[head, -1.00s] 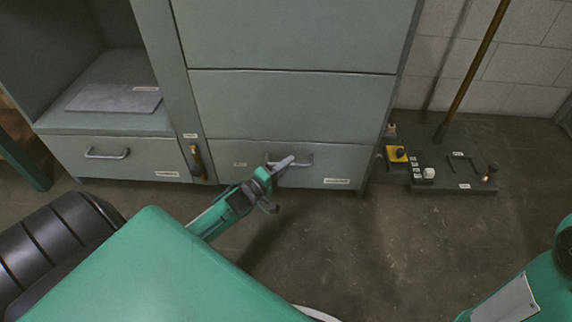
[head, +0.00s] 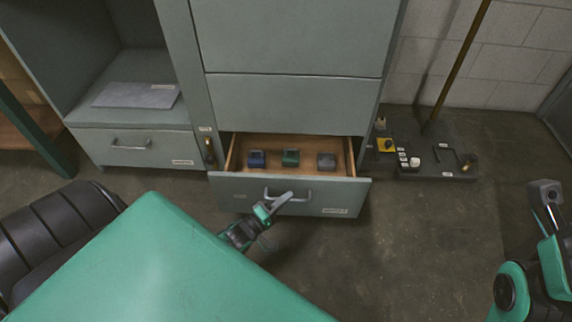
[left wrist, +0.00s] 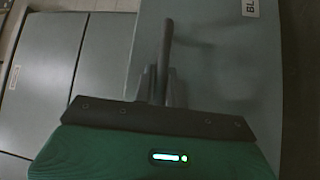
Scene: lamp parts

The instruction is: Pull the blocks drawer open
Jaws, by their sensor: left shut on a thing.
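The blocks drawer (head: 342,194) is the bottom drawer of the grey-green cabinet and stands open in the head view. Inside it lie a blue block (head: 257,159), a green block (head: 291,158) and a grey block (head: 326,161) in a row. My left gripper (head: 281,202) is shut on the drawer's bar handle (head: 299,194). In the left wrist view the handle (left wrist: 167,40) runs up from between the fingers, against the drawer front (left wrist: 215,70). My right gripper (head: 548,192) is at the right edge, and its fingers are not clear.
A shut drawer (head: 165,150) with its own handle is at the left, under a shelf holding a grey slab (head: 137,95). The floor in front is clear.

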